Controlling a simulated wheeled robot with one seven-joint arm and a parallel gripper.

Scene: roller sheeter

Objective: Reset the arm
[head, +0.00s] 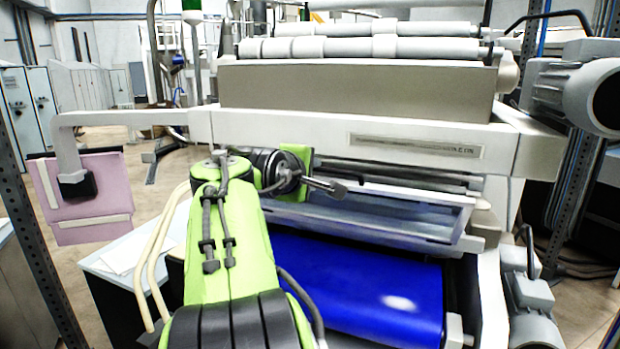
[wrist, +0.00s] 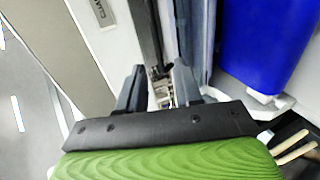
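My lime-green and black arm reaches up from the bottom of the head view and bends right at its wrist. My gripper (head: 340,186) is at its end, in front of the sheeter's middle and above the blue belt; its fingers are small and hard to make out there. In the wrist view my gripper (wrist: 158,84) has its two dark fingers apart, with nothing seen held between them. Machine parts show behind the gap. I cannot tell whether the fingers touch the machine.
The roller sheeter (head: 340,132) fills the middle, with a grey-blue tray (head: 385,215) and the blue belt (head: 350,290) below. A pink panel (head: 95,195) hangs at left on a bracket. A motor (head: 585,92) juts in at right. Open floor shows at left.

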